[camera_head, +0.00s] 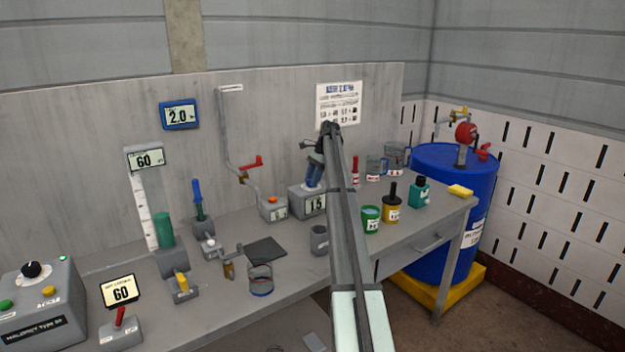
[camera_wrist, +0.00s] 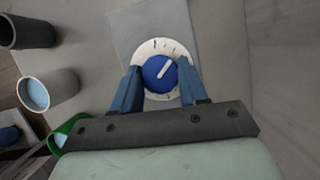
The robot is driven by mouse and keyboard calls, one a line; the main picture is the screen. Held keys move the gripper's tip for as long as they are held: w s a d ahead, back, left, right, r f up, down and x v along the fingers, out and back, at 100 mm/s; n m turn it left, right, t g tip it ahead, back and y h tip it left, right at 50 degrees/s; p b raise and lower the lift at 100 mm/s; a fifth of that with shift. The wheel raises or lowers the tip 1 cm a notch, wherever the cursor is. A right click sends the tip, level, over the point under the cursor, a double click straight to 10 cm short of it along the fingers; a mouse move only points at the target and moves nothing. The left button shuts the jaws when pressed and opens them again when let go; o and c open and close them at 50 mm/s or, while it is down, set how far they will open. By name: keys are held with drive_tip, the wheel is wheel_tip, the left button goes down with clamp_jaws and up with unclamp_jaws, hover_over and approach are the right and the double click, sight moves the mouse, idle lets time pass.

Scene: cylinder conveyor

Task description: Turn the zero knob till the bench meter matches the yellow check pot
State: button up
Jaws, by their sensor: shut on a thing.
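The zero knob (camera_wrist: 159,74) is round and blue with a white pointer line, on a white dial with tick marks. Its pointer tilts to the upper right in the wrist view. My gripper (camera_wrist: 159,80) has one blue finger on each side of the knob and is shut on it. In the head view my gripper (camera_head: 315,172) comes down on top of the grey bench meter (camera_head: 301,201), whose display seems to read 1.5. The knob is hidden there. The yellow check pot (camera_head: 391,210), with a black top, stands right of my arm; its label is too small to read.
A green pot (camera_head: 370,218) stands beside the yellow one, and a grey cup (camera_head: 319,241) stands before the meter. A glass beaker (camera_head: 260,280) is near the front edge. A wall display (camera_head: 180,115) reads 2.0. A blue drum (camera_head: 455,180) stands right of the bench.

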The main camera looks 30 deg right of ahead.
idle(0.4)
drive_tip(key=o, duration=1.1)
drive_tip(key=shift+c, duration=0.2)
drive_tip(key=shift+r, duration=0.1)
drive_tip(key=v, duration=1.1)
drive_tip(key=shift+d+r, duration=0.15)
drive_tip(key=shift+r, duration=0.2)
